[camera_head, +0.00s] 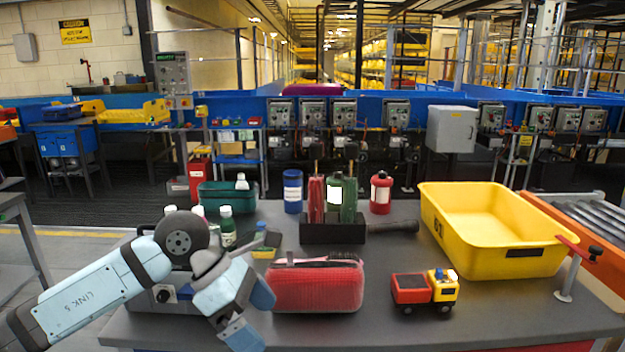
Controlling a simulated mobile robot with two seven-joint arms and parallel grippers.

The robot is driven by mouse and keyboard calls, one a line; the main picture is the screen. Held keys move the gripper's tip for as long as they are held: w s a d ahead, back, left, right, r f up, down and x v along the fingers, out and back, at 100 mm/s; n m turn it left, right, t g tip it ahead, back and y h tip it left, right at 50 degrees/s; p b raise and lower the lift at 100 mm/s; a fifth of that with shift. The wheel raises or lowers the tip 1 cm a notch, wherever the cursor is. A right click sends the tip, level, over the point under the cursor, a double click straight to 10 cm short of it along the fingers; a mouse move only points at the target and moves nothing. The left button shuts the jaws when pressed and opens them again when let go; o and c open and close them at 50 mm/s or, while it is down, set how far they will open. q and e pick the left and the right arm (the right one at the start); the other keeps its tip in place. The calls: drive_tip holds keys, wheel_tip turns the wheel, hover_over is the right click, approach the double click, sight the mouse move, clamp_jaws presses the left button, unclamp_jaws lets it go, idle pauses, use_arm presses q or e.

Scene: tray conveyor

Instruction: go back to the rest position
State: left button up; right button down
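My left arm comes in from the left, and its gripper (241,334) points down near the front edge of the grey table (400,335). It is left of the red mesh pouch (316,287). I cannot make out a gap between its fingers, and I see nothing held in it. The arm hides part of a grey box (150,300) behind it. My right gripper is not in view.
A yellow bin (480,262) stands at the right beside a roller conveyor (600,215). A toy truck (426,290) sits in front of it. A black caddy (333,232) with bottles, a flashlight (393,226) and a green bin (213,190) stand behind. The front right tabletop is clear.

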use_arm(q)
drive_tip(key=s+d+r+n+h, duration=0.1)
drive_tip(key=s+d+n+h, duration=0.6)
drive_tip(key=n+h, duration=0.5)
drive_tip(key=w+a+f+n+t+y, duration=0.25)
drive_tip(key=a+f+n+t, duration=0.2)
drive_tip(key=n+t, duration=0.7)
drive_tip(key=w+a+f+n+t+y, duration=0.1)
drive_tip(key=a+f+n+t+y, duration=0.45)
drive_tip(key=n, duration=0.85)
drive_tip(key=s+a+f+n+g+y+p, duration=0.1)
drive_tip(key=s+a+f+n+g+y, duration=0.2)
drive_tip(key=s+f+n, duration=0.55)
drive_tip(key=s+a+f+n+g+y, duration=0.1)
drive_tip(key=s+a+f+n+y, duration=0.3)
drive_tip(key=f, duration=0.7)
wheel_tip(320, 180, up, 16)
drive_tip(key=s+a+y+p, duration=0.1)
drive_tip(key=s+p, duration=0.1)
drive_tip(key=p, duration=2.3)
drive_tip(key=shift+n+g, duration=0.3)
drive_tip(key=shift+n, duration=0.1)
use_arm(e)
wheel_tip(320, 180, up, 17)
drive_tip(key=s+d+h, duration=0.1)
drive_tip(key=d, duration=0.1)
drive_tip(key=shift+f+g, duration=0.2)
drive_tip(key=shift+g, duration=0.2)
